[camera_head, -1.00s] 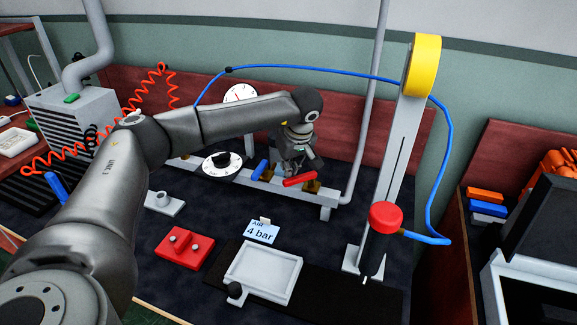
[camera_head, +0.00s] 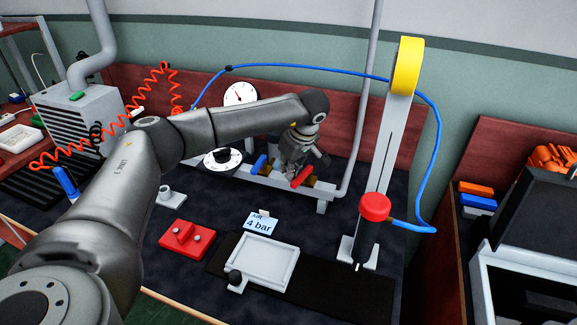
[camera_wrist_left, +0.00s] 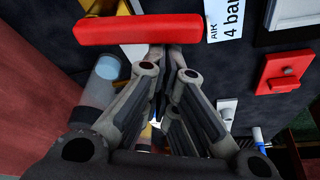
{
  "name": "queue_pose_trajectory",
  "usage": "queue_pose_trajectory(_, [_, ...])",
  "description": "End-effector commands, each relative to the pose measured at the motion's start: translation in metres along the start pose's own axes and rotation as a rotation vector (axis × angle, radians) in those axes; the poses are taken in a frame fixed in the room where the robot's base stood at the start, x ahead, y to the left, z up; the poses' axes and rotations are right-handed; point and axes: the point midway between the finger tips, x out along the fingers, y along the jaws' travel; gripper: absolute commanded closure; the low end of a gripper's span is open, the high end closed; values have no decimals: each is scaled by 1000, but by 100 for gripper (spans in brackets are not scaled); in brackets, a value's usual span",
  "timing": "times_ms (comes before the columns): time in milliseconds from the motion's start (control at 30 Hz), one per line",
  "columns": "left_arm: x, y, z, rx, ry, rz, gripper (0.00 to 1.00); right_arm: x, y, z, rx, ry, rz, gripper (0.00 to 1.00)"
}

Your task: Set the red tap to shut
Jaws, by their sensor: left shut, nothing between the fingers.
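The red tap's bar handle (camera_head: 303,176) sits on a brass-coloured valve on the grey pipe rail (camera_head: 270,186) at the back of the bench. It slants up to the right, roughly in line with the blue tap handle (camera_head: 259,165). My left gripper (camera_head: 296,166) is right at the red handle, with its fingers closed and nothing in them. In the left wrist view the red handle (camera_wrist_left: 140,28) lies across the top, just beyond the closed fingertips (camera_wrist_left: 168,52). I cannot tell whether they touch it. My right gripper is not in view.
A white dial with a black knob (camera_head: 222,158) and a gauge (camera_head: 240,94) are left of the taps. A card (camera_head: 261,223) reads "AIR 4 bar". A red block (camera_head: 187,239), a grey tray (camera_head: 265,264) and a red-topped press (camera_head: 375,207) stand nearer.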

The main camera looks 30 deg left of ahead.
Motion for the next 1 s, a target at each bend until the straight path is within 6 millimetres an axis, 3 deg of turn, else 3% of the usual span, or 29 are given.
queue_pose_trajectory(1000, [-3, 1, 12, 8, -5, 1, 100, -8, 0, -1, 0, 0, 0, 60])
